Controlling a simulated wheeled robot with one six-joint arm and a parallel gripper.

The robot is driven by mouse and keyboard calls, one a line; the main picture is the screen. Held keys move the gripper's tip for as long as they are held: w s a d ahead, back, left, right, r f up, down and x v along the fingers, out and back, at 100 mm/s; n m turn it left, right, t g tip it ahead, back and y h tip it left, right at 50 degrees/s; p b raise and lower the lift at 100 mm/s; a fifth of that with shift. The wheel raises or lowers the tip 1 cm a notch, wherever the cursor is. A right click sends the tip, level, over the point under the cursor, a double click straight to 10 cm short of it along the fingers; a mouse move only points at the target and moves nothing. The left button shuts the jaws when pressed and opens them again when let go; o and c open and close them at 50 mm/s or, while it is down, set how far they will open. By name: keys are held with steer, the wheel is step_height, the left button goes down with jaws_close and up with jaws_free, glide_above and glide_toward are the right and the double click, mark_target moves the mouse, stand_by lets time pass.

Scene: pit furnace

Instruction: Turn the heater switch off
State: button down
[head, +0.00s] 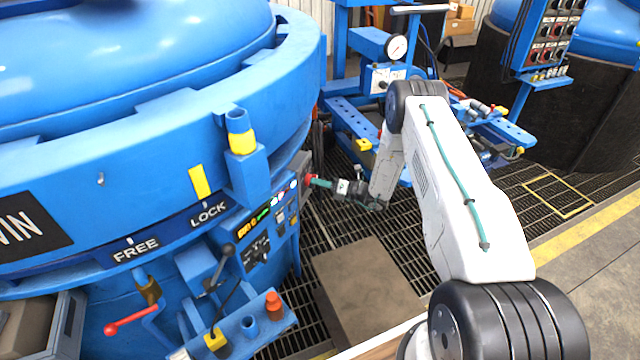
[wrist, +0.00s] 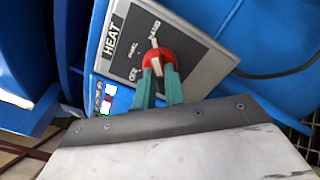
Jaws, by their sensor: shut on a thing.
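The heater switch (wrist: 158,60) is a red rotary knob with a white pointer on a grey plate marked HEAT (wrist: 195,50) in the wrist view. Labels around it include OFF at the lower left and further words above; the small print is hard to read. My gripper (wrist: 158,78) has its two green fingers closed on the red knob, one on each side. The fingers hide part of the knob's lower side. In the head view my gripper (head: 313,181) reaches the right side of the blue furnace's control panel, where the red knob shows only as a small patch.
The blue furnace (head: 130,150) fills the left, with FREE and LOCK labels. A lit panel (head: 262,215) and a red-handled lever (head: 130,322) are on it. Dark floor grating (head: 335,225) lies below my gripper. Another blue stand with a gauge (head: 396,47) is behind my arm.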

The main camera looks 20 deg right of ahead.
steer(key=shift+n, duration=9.7)
steer(key=c, duration=1.5)
jaws_free()
steer(key=shift+d, duration=0.1)
steer(key=shift+o, duration=0.2)
